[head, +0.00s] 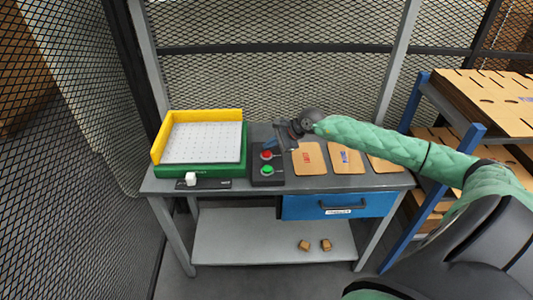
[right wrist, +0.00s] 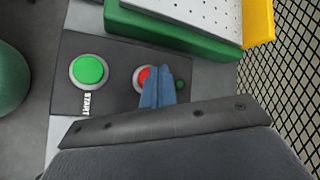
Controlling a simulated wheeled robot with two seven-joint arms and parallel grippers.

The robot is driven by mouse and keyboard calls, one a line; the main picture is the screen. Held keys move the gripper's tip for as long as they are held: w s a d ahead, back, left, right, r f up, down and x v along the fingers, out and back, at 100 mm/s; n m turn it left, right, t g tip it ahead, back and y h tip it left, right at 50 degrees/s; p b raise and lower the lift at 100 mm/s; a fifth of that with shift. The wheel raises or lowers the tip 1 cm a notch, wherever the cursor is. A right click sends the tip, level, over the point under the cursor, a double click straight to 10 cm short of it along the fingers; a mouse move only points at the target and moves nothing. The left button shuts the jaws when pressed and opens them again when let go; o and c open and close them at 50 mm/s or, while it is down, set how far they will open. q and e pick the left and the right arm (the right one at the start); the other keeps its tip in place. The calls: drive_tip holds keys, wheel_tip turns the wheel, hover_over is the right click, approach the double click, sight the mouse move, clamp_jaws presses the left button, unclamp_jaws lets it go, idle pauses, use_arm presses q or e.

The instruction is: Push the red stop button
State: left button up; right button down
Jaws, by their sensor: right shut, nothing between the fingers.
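The red stop button (head: 267,155) sits on a dark control box (head: 267,180) on the workbench, with the green start button (head: 267,170) in front of it. My right gripper (head: 269,145) is shut and empty, its blue fingers at the red button's far edge in the head view. In the right wrist view the closed fingers (right wrist: 160,88) cover part of the red button (right wrist: 142,77). The green button (right wrist: 89,70) shows whole beside it. I cannot tell whether the fingertips touch the red button. My left gripper is not in view.
A green and yellow tray with a perforated white plate (head: 205,142) stands left of the control box. A white slider knob (head: 191,179) is in front of it. Several tan cards (head: 308,159) lie to the right. A blue-framed rack (head: 475,135) stands at the right.

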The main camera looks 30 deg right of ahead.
sight(269, 153)
drive_tip(key=shift+r, duration=0.15)
drive_tip(key=shift+r, duration=2.4)
drive_tip(key=shift+a, duration=0.1)
